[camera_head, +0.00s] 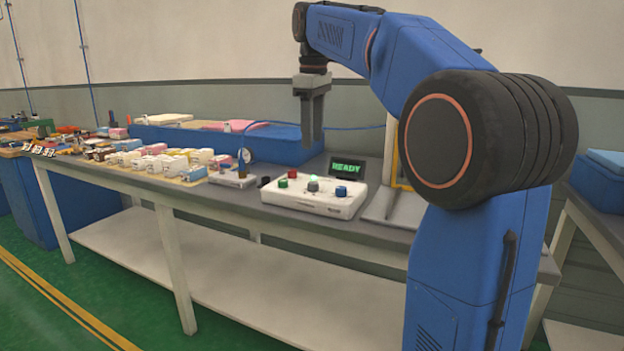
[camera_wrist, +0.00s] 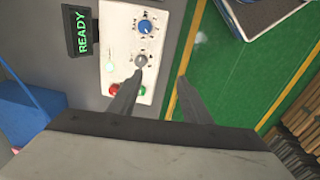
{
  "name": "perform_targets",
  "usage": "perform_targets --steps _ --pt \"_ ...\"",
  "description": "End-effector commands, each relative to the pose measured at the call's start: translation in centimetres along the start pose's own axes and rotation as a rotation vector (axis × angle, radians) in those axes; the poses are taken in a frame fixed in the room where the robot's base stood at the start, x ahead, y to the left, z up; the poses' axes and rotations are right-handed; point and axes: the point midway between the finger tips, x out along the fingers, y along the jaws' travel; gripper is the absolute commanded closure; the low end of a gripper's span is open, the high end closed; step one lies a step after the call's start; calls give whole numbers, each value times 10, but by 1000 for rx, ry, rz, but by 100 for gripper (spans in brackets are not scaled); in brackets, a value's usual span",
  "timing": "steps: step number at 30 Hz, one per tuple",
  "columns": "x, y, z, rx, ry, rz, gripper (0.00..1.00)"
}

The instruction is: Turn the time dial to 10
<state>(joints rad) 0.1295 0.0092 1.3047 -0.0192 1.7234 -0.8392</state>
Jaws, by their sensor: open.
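A white control box (camera_head: 305,202) stands on the grey bench; it also shows in the wrist view (camera_wrist: 119,42). It carries a blue knob (camera_head: 341,191) with marks around it, a grey knob (camera_head: 313,185), a red button (camera_head: 283,183) and a green button (camera_head: 292,174). In the wrist view the blue knob (camera_wrist: 146,27) lies beyond the grey knob (camera_wrist: 141,60). I cannot read the marks or tell which knob is the time dial. My gripper (camera_head: 312,138) hangs above the box, open and empty; in the wrist view (camera_wrist: 160,82) one fingertip overlaps the area just below the grey knob.
A display (camera_head: 346,168) behind the box reads READY. A smaller device (camera_head: 233,179) with a cable stands left of the box. Several small blocks (camera_head: 160,160) cover the bench further left, with a blue tray (camera_head: 290,147) behind. A frame stands right of the box.

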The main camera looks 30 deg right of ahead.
Motion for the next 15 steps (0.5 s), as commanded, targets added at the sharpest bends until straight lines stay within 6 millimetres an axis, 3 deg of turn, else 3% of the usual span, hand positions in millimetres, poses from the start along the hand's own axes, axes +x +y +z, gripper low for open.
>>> perform_targets --steps 1,6,15 --pt "-3 13 -7 -22 -9 -8 56" --pt "-14 43 -22 -101 -31 -33 56" --pt "-18 61 -29 -155 -46 -53 56"
